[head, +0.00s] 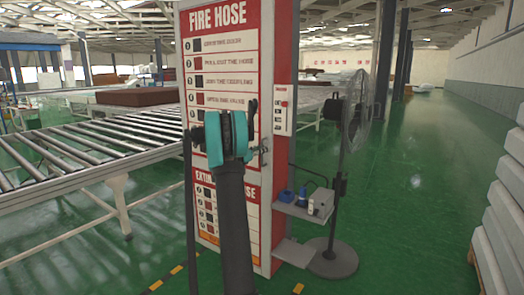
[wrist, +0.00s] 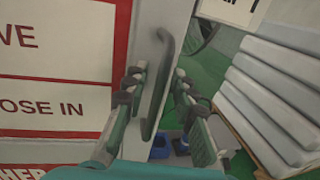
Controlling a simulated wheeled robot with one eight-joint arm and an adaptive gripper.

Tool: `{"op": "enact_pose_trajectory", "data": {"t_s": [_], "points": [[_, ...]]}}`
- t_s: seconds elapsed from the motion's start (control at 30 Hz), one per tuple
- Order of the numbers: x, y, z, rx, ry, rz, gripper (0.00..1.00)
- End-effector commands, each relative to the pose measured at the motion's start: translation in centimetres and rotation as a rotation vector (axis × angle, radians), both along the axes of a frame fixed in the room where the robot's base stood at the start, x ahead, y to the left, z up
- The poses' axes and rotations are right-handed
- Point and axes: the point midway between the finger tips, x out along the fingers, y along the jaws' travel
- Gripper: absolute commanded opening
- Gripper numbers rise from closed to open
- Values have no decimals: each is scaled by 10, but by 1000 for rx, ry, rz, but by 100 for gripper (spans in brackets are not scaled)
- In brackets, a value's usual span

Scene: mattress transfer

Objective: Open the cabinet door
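The fire hose cabinet (head: 222,40) stands in the middle of the head view, with a red and white printed front and its door shut. In the wrist view its white and red door panel (wrist: 55,60) fills the left side. A dark curved bar handle (wrist: 164,75) runs upright on a grey strip near the panel's edge. My gripper (wrist: 157,78) is open, with one finger left of the handle and one to the right. Gaps show on both sides; I cannot tell whether the fingertips reach past the bar. In the head view my arm covers part of the cabinet front.
A small shelf (head: 303,207) with blue items juts from the cabinet's right side. A stand fan (head: 332,262) is beside it. A roller conveyor (head: 90,160) runs at left, and stacked pale mattresses (head: 494,235) stand at right.

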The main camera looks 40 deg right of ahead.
Motion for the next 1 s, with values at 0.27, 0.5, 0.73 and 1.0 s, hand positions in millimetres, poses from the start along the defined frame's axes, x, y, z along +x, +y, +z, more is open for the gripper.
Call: {"op": "enact_pose_trajectory", "data": {"t_s": [0.27, 0.5, 0.73, 1.0], "points": [[0, 0, 0, 0, 0, 0, 0], [0, 0, 0, 0, 0, 0, 0], [-2, 6, 0, 0, 0, -9, 0], [-15, 55, 0, 0, 0, -90, 0]]}}
